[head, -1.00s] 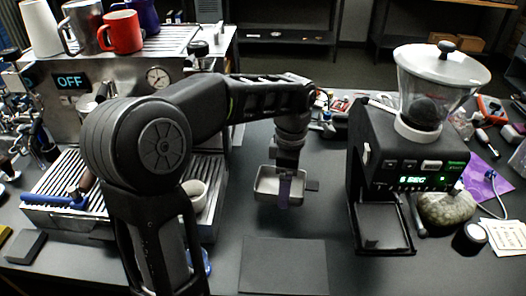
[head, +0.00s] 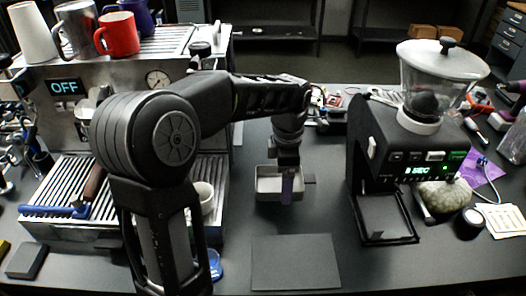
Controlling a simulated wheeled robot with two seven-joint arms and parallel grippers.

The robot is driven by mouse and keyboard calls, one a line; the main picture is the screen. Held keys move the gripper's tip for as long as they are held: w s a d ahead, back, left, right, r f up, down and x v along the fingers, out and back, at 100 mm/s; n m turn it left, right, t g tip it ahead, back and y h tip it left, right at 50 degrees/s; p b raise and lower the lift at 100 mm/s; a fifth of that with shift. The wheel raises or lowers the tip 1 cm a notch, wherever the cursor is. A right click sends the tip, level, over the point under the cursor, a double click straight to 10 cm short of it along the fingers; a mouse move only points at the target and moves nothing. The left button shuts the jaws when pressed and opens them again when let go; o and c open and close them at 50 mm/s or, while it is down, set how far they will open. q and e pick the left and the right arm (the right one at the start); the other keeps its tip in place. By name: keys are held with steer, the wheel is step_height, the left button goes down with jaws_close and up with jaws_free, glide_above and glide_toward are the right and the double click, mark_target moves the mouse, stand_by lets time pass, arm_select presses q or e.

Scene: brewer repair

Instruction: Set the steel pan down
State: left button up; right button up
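The steel pan (head: 267,186) is a small rectangular metal tray in the middle of the head view, between the espresso machine and the grinder. My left gripper (head: 287,184) reaches down to it from above, and a bluish finger overlaps the pan's front right wall. The gripper appears closed on that wall, though the far finger is hidden. The pan looks level; I cannot tell whether its underside touches the table. My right gripper is not in view.
The espresso machine (head: 112,75) stands at left with mugs on top. The grinder (head: 400,160) stands at right with a black tray in front. A dark flat mat (head: 296,262) lies on the table in front of the pan. Bare table surrounds the pan.

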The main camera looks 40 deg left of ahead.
arm_select(q)
steer(key=p, duration=0.5)
glide_above(266, 155)
steer(key=shift+s+d, duration=0.1)
steer(key=shift+d, duration=0.1)
steer(key=shift+a, duration=0.15)
steer(key=shift+a+f+p, duration=0.1)
steer(key=shift+f+p, duration=0.1)
steer(key=shift+p, duration=0.1)
step_height(266, 155, down, 2)
steer(key=shift+f+p, duration=0.2)
steer(key=shift+p, duration=0.3)
steer(key=shift+w+f, duration=0.2)
steer(key=shift+f, duration=0.1)
steer(key=shift+f, duration=0.1)
